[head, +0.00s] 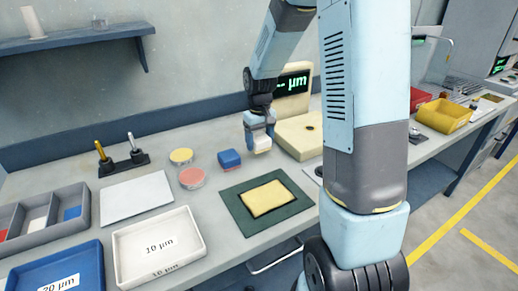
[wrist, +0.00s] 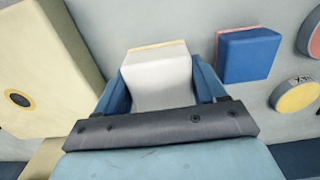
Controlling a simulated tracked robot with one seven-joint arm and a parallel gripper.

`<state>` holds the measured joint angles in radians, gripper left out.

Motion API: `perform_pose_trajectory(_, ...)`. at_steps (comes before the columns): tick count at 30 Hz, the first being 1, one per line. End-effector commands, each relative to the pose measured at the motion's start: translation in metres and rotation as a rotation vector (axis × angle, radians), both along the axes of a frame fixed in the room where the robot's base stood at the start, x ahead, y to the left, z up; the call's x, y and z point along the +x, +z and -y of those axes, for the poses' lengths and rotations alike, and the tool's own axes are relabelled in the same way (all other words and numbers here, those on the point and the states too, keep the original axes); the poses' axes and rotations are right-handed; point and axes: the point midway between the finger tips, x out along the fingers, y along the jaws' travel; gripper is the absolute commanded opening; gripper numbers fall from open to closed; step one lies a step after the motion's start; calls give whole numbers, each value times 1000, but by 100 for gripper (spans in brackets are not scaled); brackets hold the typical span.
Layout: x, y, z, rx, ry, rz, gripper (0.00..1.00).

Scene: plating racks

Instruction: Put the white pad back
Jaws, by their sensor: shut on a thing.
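My gripper (head: 259,138) is shut on the white pad (head: 262,144), held above the bench in front of the cream gauge. In the wrist view the white pad (wrist: 157,82) sits between the two blue fingers of my gripper (wrist: 158,88), with a thin yellow layer along its far edge. A blue pad with a red layer (head: 229,160) lies on the bench to its left; it also shows in the wrist view (wrist: 248,56). A grey compartment tray (head: 48,241) at the far left holds red, white and blue pieces.
The cream gauge (head: 300,134) with a green "µm" display stands right of my gripper. A yellow plate on a dark green mat (head: 246,213) lies in front. Two round pots (head: 181,156) (head: 191,178), a pale flat board (head: 136,198) and a white "10 µm" tray (head: 130,274) are to the left.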

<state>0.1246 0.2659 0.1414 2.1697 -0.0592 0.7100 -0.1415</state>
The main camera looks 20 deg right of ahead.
Motion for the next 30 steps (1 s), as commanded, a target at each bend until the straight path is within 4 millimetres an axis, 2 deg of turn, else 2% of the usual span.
perform_pose_trajectory(7, 7, -10, -2, 1, 0, -2, 37)
perform_pose_trajectory(14, 7, -38, -1, 1, -1, -2, 37)
perform_pose_trajectory(24, 7, -41, 0, 0, -3, 0, 37)
perform_pose_trajectory(25, 7, -42, 0, 0, -3, 0, 71)
perform_pose_trajectory(30, 7, -41, 0, 0, -2, 0, 87)
